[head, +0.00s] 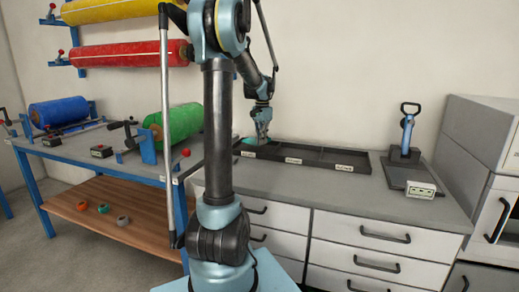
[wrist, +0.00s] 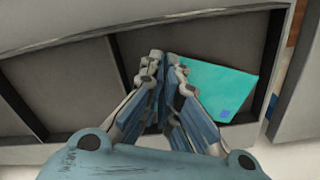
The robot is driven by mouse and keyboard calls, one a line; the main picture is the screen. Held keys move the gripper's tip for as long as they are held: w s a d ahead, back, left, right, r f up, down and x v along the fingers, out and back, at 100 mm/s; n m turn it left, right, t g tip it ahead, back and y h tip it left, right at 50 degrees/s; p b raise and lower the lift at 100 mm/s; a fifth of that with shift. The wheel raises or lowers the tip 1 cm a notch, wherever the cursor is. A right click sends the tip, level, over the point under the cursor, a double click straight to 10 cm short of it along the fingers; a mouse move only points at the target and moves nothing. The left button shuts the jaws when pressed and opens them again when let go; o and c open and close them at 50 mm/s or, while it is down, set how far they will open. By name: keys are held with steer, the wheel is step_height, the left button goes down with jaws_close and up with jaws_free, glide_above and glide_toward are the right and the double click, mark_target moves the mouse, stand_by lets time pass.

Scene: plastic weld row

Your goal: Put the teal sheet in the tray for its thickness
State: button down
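The teal sheet (wrist: 222,88) lies in or just over the end compartment of the dark tray (wrist: 62,82) in the wrist view. It has a small blue square near one corner, and its left part is hidden by my right finger. In the head view the sheet (head: 248,140) shows at the left end of the tray (head: 352,168). My gripper (wrist: 165,57) points down at that compartment, its fingertips close together beside the sheet's left edge. I cannot tell whether a sheet edge is between them. In the head view my gripper (head: 263,138) is over the tray's left part.
The tray has several labelled compartments on the grey counter (head: 420,215). A press-like tool with a handle (head: 407,130) and a small label box (head: 420,190) stand to its right, beside a cabinet (head: 480,150). A blue-framed bench (head: 110,165) with coloured rolls is at left.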

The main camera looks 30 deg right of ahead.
steer(key=shift+f, duration=1.95)
steer(key=shift+f, duration=0.1)
steer(key=c, duration=1.8)
jaws_free()
